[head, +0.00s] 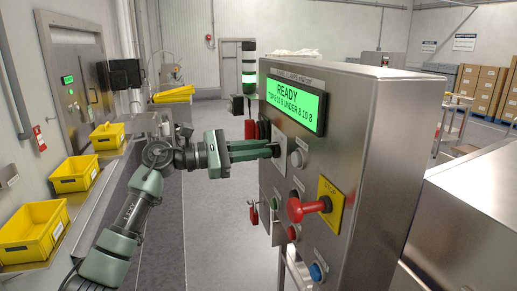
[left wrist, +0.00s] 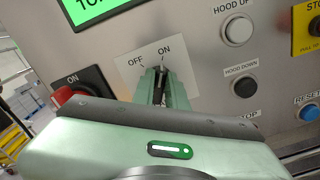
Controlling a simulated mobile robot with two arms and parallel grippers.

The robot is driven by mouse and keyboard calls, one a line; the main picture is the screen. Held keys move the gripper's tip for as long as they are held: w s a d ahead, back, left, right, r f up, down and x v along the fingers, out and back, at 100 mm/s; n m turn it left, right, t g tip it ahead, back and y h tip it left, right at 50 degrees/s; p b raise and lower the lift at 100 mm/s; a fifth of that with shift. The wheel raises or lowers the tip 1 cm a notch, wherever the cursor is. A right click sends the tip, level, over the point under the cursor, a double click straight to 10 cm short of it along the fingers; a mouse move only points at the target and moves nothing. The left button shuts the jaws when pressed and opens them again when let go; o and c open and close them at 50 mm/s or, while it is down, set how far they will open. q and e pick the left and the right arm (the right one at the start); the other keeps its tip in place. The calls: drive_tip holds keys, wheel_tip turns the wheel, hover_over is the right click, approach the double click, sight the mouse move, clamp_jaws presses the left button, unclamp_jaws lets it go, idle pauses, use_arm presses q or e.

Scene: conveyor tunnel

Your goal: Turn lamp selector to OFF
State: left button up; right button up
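The lamp selector (left wrist: 158,88) is a small dark knob on a white plate (left wrist: 125,60) marked OFF at left and ON at right in the left wrist view. The plate is on the front of a steel control panel (head: 345,130). My left gripper (head: 274,150) reaches the panel in the head view, its two green fingers on either side of the dark knob. In the left wrist view its fingertips (left wrist: 160,82) are close together around the knob. The fingers hide most of it, so which way it points is unclear. My right gripper is not in view.
A green READY screen (head: 292,101) sits above the selector. A red stop button (head: 308,207) on a yellow plate juts out at the right, with a blue RESET button (head: 317,272) below. A white HOOD UP button (left wrist: 238,30) is close by. Yellow bins (head: 35,232) stand at left.

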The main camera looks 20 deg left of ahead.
use_arm(q)
clamp_jaws()
drive_tip(key=shift+w+a+r+n+p, duration=0.1)
drive_tip(key=shift+w+a+n+p, duration=0.05)
drive_tip(key=shift+n, duration=1.8)
drive_tip(key=shift+w+a+r+n+p, duration=0.1)
drive_tip(key=shift+w+n, duration=0.1)
drive_tip(key=shift+n, duration=1.8)
drive_tip(key=shift+w+a+r+n+p, duration=0.1)
drive_tip(key=shift+w+a+n+p, duration=0.05)
drive_tip(key=shift+n, duration=1.8)
drive_tip(key=o, duration=0.6)
unclamp_jaws()
drive_tip(key=shift+o, duration=0.2)
drive_tip(key=shift+f, duration=0.15)
